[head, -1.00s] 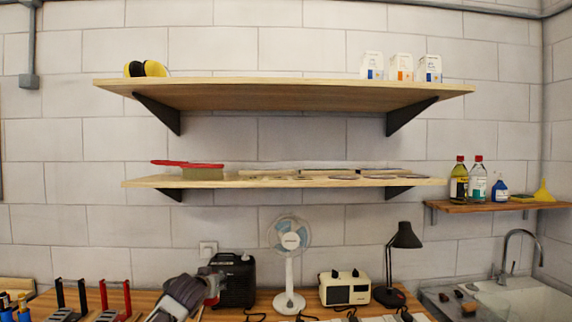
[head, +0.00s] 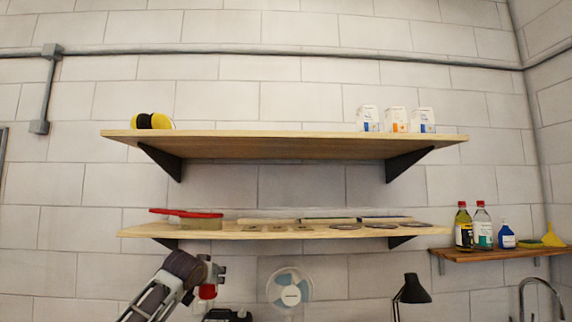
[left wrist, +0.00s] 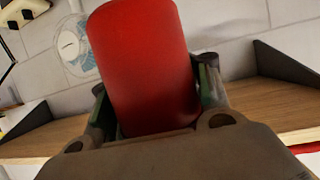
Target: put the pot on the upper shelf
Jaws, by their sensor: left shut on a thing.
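The pot is a plain red cylinder (left wrist: 148,65), large in the left wrist view. In the head view only a small red part of it (head: 207,292) shows. My left gripper (head: 208,277) is shut on it, with a finger on each side, in front of the wall and just below the lower shelf's left part. The upper shelf (head: 290,134) is a wide wooden board on black brackets, well above the gripper. My right gripper is not in view.
The upper shelf holds a yellow-black roll (head: 152,121) at left and white cartons (head: 395,120) at right; its middle is clear. The lower shelf (head: 280,232) carries a red-handled brush (head: 200,220) and flat pieces. A fan (head: 289,287) and a black lamp (head: 412,290) stand below.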

